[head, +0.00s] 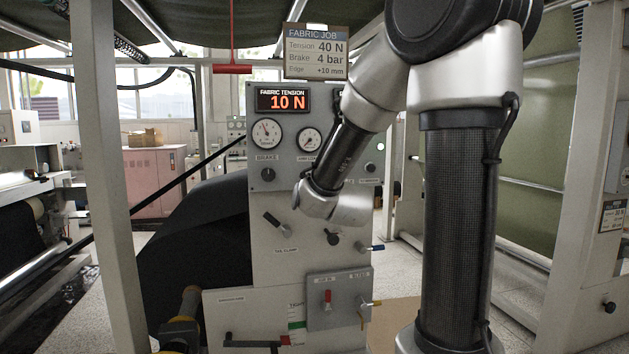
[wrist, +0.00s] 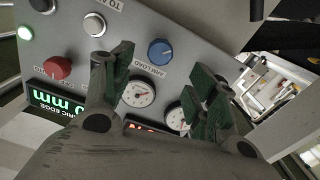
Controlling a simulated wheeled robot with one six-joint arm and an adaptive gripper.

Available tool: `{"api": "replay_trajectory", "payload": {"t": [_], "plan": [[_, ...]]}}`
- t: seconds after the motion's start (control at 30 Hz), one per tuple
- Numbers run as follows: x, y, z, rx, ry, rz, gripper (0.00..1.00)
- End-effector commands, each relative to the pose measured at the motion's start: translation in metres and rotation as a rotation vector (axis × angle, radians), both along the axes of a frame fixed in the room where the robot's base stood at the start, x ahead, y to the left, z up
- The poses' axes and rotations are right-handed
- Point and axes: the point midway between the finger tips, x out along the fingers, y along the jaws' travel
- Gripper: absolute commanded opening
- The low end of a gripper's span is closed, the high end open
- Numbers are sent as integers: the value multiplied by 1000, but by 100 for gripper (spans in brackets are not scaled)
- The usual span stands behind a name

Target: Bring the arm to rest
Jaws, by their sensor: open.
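My arm (head: 455,150) rises at the right of the head view, bends over at the top and comes down in front of the grey control panel (head: 310,225). My gripper cannot be made out in the head view. In the wrist view my gripper (wrist: 163,85) is open, its two dark green-padded fingers spread apart with nothing between them. Beyond the fingers are a blue knob (wrist: 160,52) and two gauges, one (wrist: 139,93) between the fingers and one partly covered by the right finger. I cannot tell how far the fingertips are from the panel.
The panel carries a tension display (head: 283,100) reading 10 N, and levers below. A job sign (head: 316,52) hangs above, reading 40 N and 4 bar. A black fabric roll (head: 200,245) is left of the panel. Upright posts (head: 105,180) stand on both sides.

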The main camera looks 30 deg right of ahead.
Motion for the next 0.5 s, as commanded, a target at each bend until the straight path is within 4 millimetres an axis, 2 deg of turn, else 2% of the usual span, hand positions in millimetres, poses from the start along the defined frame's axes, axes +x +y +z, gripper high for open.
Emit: {"api": "replay_trajectory", "payload": {"t": [0.1,0.2,0.5], "plan": [[-12,4,0,-1,-1,1,58],[-16,5,0,-1,-1,1,58],[-17,5,0,-1,0,0,58]]}}
